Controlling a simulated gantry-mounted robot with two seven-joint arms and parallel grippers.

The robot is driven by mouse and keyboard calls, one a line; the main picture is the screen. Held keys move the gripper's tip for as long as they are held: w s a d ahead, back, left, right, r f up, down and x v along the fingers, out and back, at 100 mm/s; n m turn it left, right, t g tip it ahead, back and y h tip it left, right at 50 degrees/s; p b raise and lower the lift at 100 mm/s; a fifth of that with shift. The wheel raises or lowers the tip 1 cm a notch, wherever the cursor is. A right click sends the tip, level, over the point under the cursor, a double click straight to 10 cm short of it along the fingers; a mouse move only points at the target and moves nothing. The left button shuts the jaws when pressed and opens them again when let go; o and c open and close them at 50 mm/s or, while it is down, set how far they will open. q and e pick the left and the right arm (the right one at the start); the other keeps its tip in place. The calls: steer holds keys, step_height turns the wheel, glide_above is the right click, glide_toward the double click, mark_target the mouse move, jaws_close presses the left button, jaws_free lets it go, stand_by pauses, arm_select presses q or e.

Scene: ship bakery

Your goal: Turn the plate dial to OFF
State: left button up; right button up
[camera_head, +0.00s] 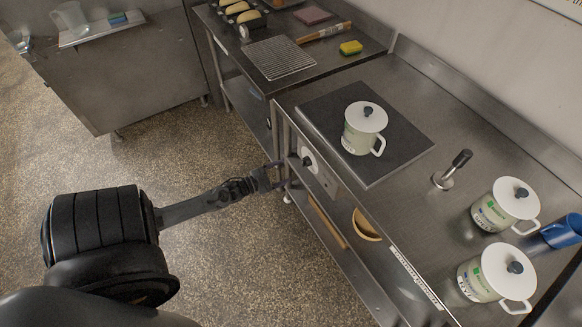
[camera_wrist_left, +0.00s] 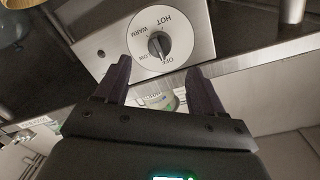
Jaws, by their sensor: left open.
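The plate dial is a black knob (camera_wrist_left: 159,45) on a white disc marked HOT, WARM, LOW and OFF in the left wrist view. I cannot tell for sure which mark the knob points to. In the head view the dial (camera_head: 307,161) sits on a steel panel at the counter's front. My left gripper (camera_head: 272,176) is just left of the panel in the head view. In the left wrist view its two dark fingers (camera_wrist_left: 157,82) are spread and empty, on the OFF and LOW side of the dial, and do not appear to touch the knob. My right gripper is not in view.
The dark plate (camera_head: 401,153) bears a white lidded pot (camera_head: 359,130). Two more pots (camera_head: 506,202) (camera_head: 488,270), a blue jug (camera_head: 562,232) and a metal tamper-like tool (camera_head: 446,177) stand to the right. A wooden bowl (camera_head: 366,222) is on the shelf below. The floor left is open.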

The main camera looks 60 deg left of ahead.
arm_select(q)
steer(key=shift+s, duration=1.05)
